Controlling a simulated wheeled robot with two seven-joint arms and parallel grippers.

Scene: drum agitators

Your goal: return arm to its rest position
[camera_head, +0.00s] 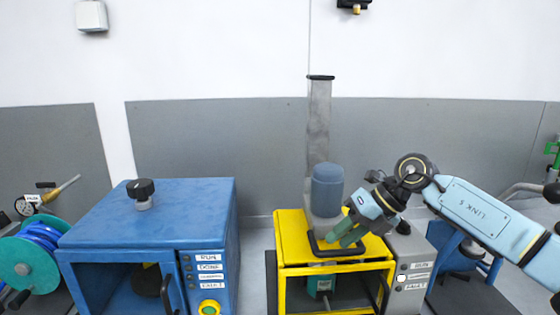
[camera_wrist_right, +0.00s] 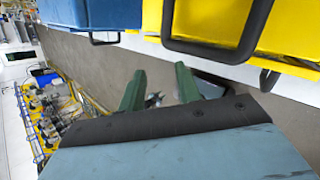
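My right arm (camera_head: 480,210) comes in from the right, bent at the elbow, with its gripper (camera_head: 343,236) pointing down and left in front of the yellow drum agitator (camera_head: 290,235). In the right wrist view its two green fingers (camera_wrist_right: 158,85) stand apart with nothing held between them. The yellow agitator's black handle (camera_wrist_right: 225,50) shows beyond the fingers there and appears apart from them. In the head view the fingers overlap the black bar (camera_head: 325,250) on the yellow top; contact cannot be told. My left gripper is in neither view.
A blue agitator (camera_head: 180,220) with a black knob (camera_head: 141,189) stands left of the yellow one. A tall clear column (camera_head: 318,125) with a blue cylinder (camera_head: 327,186) rises behind the gripper. A hose reel (camera_head: 25,262) is at far left. The space above the blue agitator is clear.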

